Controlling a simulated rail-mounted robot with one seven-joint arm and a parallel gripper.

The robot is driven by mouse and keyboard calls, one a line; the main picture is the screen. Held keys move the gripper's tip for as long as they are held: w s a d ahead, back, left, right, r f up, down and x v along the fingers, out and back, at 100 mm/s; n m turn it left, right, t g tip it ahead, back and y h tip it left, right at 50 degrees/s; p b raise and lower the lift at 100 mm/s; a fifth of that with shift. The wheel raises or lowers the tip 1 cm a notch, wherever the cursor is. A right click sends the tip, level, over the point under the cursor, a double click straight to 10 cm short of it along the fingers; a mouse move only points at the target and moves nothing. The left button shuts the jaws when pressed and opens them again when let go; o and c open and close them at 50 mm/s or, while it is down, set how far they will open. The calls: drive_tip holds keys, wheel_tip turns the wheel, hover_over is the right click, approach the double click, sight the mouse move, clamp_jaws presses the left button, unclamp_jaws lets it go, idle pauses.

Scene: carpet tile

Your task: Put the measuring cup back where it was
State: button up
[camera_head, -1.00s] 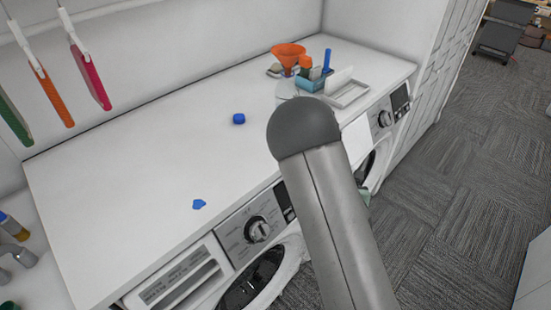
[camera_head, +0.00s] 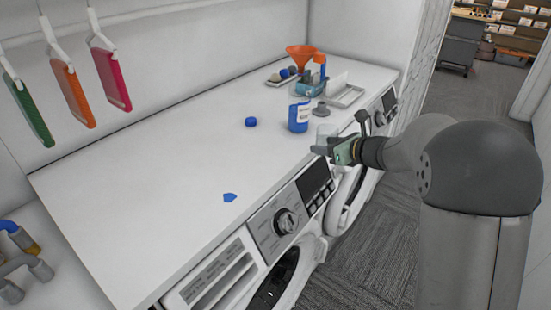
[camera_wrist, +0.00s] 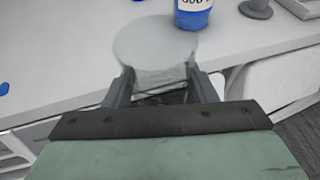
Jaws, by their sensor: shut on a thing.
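The measuring cup (camera_head: 325,132) is a pale, translucent cup held at the front edge of the white counter in the head view. In the wrist view the measuring cup (camera_wrist: 155,45) shows its round pale top between the fingers. My gripper (camera_head: 322,149) is shut on it, with one dark finger on each side in the wrist view (camera_wrist: 163,82). Whether the cup touches the counter I cannot tell. A blue bottle with a white label (camera_head: 299,116) stands just behind and left of the cup.
A blue cap (camera_head: 251,122) and a blue spot (camera_head: 230,197) lie on the counter (camera_head: 150,200). A grey piece (camera_head: 321,108), a blue caddy (camera_head: 312,88), an orange funnel (camera_head: 301,53) and a white tray (camera_head: 347,96) stand behind. The counter's left half is mostly clear.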

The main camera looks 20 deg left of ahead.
wheel_tip(320, 180, up, 10)
drive_tip(key=s+a+n+g+y+b, duration=0.2)
drive_tip(key=s+n+g+b, duration=0.1)
drive_tip(key=g, duration=0.1)
drive_tip(key=p, duration=0.3)
hover_over(276, 150)
drive_tip(key=shift+n, duration=0.3)
drive_tip(key=f, duration=0.8)
drive_tip(key=shift+s+d+f, duration=0.15)
drive_tip(key=shift+d+f, duration=0.1)
drive_tip(key=shift+d, duration=0.15)
drive_tip(key=shift+a+f, duration=0.2)
drive_tip(key=shift+f, duration=0.05)
drive_tip(key=shift+a+f+h+p, duration=0.15)
drive_tip(key=shift+f, duration=0.8)
drive_tip(key=shift+a+f+h+p, duration=0.1)
drive_tip(key=shift+f+h+p, duration=0.05)
drive_tip(key=shift+f, duration=0.75)
drive_tip(key=shift+f, duration=0.15)
drive_tip(key=o, duration=1)
